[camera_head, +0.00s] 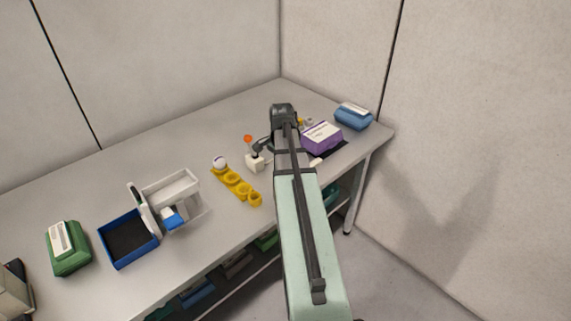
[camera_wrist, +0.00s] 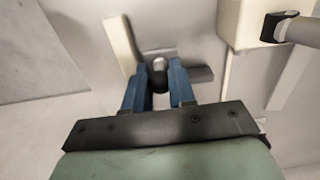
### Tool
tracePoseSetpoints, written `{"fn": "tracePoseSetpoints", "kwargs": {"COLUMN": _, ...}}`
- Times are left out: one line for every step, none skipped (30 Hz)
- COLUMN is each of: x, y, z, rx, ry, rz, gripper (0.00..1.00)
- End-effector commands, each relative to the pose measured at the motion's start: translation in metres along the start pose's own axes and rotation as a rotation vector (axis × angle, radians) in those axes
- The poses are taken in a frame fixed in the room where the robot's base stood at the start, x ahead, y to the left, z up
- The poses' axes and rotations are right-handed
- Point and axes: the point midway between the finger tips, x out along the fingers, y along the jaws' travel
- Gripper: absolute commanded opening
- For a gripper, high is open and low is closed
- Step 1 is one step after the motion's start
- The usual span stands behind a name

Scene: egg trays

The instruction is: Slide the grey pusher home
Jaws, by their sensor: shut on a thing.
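The knob appears to belong to the grey pusher (camera_wrist: 200,75), whose flat grey bar shows to the right of the fingers. A cream upright piece (camera_wrist: 120,42) stands just left of the pusher. In the head view my arm hides the fingertips and the pusher. How far the pusher sits along its travel cannot be told.
A cream box (camera_wrist: 250,22) with a grey rod is at the wrist view's upper right. A purple box (camera_head: 321,138) and blue container (camera_head: 353,117) lie right.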

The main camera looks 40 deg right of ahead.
Motion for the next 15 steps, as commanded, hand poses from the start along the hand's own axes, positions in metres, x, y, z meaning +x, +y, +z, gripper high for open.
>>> {"fn": "tracePoseSetpoints", "kwargs": {"x": 0.0, "y": 0.0, "z": 0.004, "rx": -0.001, "ry": 0.0, "rz": -0.001, "gripper": 0.02}}
{"fn": "tracePoseSetpoints", "kwargs": {"x": 0.0, "y": 0.0, "z": 0.005, "rx": -0.001, "ry": 0.0, "rz": -0.001, "gripper": 0.02}}
{"fn": "tracePoseSetpoints", "kwargs": {"x": 0.0, "y": 0.0, "z": 0.008, "rx": -0.001, "ry": 0.0, "rz": -0.001, "gripper": 0.02}}
{"fn": "tracePoseSetpoints", "kwargs": {"x": 0.0, "y": 0.0, "z": 0.009, "rx": -0.001, "ry": 0.0, "rz": -0.001, "gripper": 0.02}}
{"fn": "tracePoseSetpoints", "kwargs": {"x": 0.0, "y": 0.0, "z": 0.011, "rx": -0.001, "ry": 0.0, "rz": -0.001, "gripper": 0.02}}
{"fn": "tracePoseSetpoints", "kwargs": {"x": 0.0, "y": 0.0, "z": 0.013, "rx": -0.002, "ry": 0.0, "rz": -0.001, "gripper": 0.02}}
{"fn": "tracePoseSetpoints", "kwargs": {"x": 0.0, "y": 0.0, "z": 0.015, "rx": -0.002, "ry": 0.0, "rz": -0.001, "gripper": 0.02}}
{"fn": "tracePoseSetpoints", "kwargs": {"x": 0.0, "y": 0.0, "z": 0.017, "rx": -0.002, "ry": 0.0, "rz": -0.001, "gripper": 0.02}}
{"fn": "tracePoseSetpoints", "kwargs": {"x": 0.0, "y": 0.0, "z": 0.019, "rx": -0.001, "ry": 0.0, "rz": -0.002, "gripper": 0.02}}
{"fn": "tracePoseSetpoints", "kwargs": {"x": 0.0, "y": 0.0, "z": 0.02, "rx": -0.001, "ry": 0.0, "rz": -0.002, "gripper": 0.02}}
{"fn": "tracePoseSetpoints", "kwargs": {"x": 0.0, "y": 0.0, "z": 0.022, "rx": -0.001, "ry": 0.0, "rz": -0.002, "gripper": 0.02}}
{"fn": "tracePoseSetpoints", "kwargs": {"x": 0.0, "y": 0.0, "z": 0.024, "rx": -0.001, "ry": 0.0, "rz": -0.001, "gripper": 0.02}}
{"fn": "tracePoseSetpoints", "kwargs": {"x": 0.0, "y": 0.0, "z": 0.026, "rx": -0.001, "ry": 0.0, "rz": -0.001, "gripper": 0.02}}
{"fn": "tracePoseSetpoints", "kwargs": {"x": 0.0, "y": 0.0, "z": 0.028, "rx": -0.001, "ry": 0.0, "rz": -0.001, "gripper": 0.02}}
{"fn": "tracePoseSetpoints", "kwargs": {"x": 0.0, "y": 0.0, "z": 0.03, "rx": -0.001, "ry": 0.0, "rz": -0.001, "gripper": 0.02}}
